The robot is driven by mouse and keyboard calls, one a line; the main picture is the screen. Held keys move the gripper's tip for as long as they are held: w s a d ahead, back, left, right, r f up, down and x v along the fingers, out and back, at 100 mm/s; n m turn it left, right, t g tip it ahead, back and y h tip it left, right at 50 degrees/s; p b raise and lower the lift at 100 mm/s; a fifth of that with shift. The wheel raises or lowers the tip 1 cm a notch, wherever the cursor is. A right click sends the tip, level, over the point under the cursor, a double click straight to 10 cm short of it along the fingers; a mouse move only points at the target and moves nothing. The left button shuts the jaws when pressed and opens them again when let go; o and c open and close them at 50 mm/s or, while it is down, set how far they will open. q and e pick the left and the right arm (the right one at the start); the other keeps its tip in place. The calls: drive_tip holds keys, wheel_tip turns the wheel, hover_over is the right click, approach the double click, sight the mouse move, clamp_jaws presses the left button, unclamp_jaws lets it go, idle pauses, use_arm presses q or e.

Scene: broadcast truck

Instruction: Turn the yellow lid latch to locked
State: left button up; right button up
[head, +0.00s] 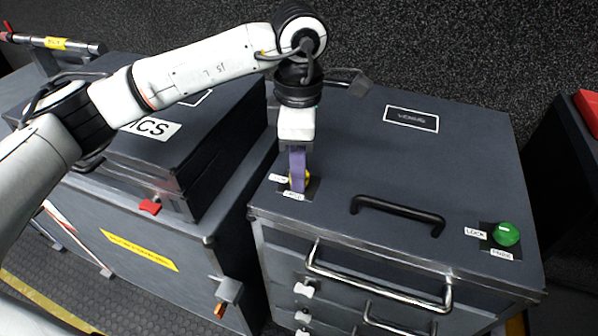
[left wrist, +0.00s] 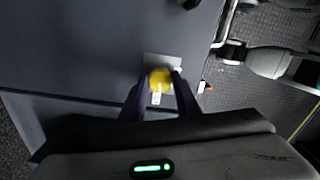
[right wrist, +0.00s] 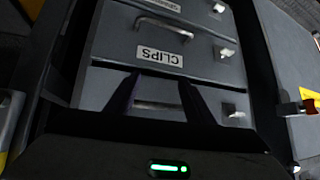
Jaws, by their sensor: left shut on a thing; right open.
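The yellow lid latch (head: 306,176) is a round knob on a dark plate at the left front of the grey case lid (head: 350,150). In the left wrist view the yellow latch (left wrist: 160,79) sits between the two fingers, with a pale label partly visible below it. My left gripper (head: 298,182) points down and is shut on the latch, hiding most of it in the head view. The latch's setting cannot be read. My right gripper (right wrist: 158,85) is open and empty, facing a drawer below a CLIPS label (right wrist: 160,56).
A green knob (head: 507,234) with LOCK and another label sits at the lid's right front. A black handle (head: 398,214) stands between the knobs. A second case (head: 150,130) with a red latch (head: 150,207) is at left. Drawers with metal handles (head: 378,277) are in front.

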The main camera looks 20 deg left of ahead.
use_arm(q)
drive_tip(key=shift+m+b, duration=0.3)
drive_tip(key=shift+m, duration=0.4)
drive_tip(key=shift+r, duration=0.1)
drive_tip(key=o, duration=1)
drive_tip(key=shift+o, duration=0.2)
wheel_tip(320, 180, up, 10)
drive_tip(key=shift+r, duration=0.15)
